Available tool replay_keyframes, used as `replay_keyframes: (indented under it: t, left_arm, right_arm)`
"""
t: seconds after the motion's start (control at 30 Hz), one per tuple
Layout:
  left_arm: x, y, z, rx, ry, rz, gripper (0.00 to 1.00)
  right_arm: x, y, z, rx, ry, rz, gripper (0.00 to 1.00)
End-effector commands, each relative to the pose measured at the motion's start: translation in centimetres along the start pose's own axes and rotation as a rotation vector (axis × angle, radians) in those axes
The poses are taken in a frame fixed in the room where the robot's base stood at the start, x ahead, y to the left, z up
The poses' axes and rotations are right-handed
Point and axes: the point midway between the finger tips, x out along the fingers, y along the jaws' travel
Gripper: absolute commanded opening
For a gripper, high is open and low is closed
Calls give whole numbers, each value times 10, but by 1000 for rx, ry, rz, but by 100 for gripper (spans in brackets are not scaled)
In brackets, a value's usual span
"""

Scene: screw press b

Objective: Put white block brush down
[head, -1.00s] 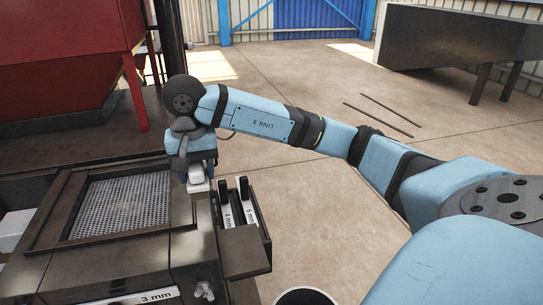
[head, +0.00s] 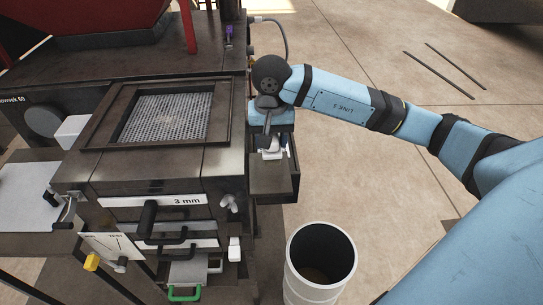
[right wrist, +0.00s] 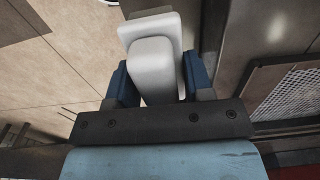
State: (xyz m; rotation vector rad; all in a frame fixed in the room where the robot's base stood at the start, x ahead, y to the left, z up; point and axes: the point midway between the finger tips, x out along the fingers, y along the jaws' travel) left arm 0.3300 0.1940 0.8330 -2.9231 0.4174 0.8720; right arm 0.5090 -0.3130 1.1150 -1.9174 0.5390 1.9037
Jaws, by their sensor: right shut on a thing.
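My right gripper (head: 270,143) is shut on the white block brush (head: 271,153), just off the right side of the machine and above or beside the dark side box (head: 270,186). In the right wrist view, the brush (right wrist: 155,65) sits between the blue fingers of the right gripper (right wrist: 160,82), its wider pale base farthest from the palm. In the head view the gripper hides most of the brush, so I cannot tell whether the brush touches the box. My left gripper is not in view.
A mesh screen in a dark frame (head: 103,128) tops the machine beside the gripper. A drawer marked 3 mm (head: 187,201) is at its front. A white, open-topped bin (head: 320,285) stands on the floor in front of the side box. Floor to the right is open.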

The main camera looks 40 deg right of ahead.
Motion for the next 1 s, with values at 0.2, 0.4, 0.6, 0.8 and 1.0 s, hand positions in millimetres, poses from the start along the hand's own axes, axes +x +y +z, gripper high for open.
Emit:
replay_keyframes:
  t: [0.2, 0.4, 0.6, 0.8, 1.0]
  left_arm:
    - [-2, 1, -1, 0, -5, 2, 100]
    - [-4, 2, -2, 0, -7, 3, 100]
    - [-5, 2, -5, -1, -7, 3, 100]
    - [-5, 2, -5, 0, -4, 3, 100]
    - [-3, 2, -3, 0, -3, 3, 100]
  right_arm:
    - [28, 0, 0, 1, 0, 0, 21]
    - [46, 0, 0, 1, -2, 2, 21]
    - [68, 0, 0, 0, 0, 0, 21]
    - [68, 0, 0, 0, 1, -1, 21]
    - [72, 0, 0, 0, 1, -1, 54]
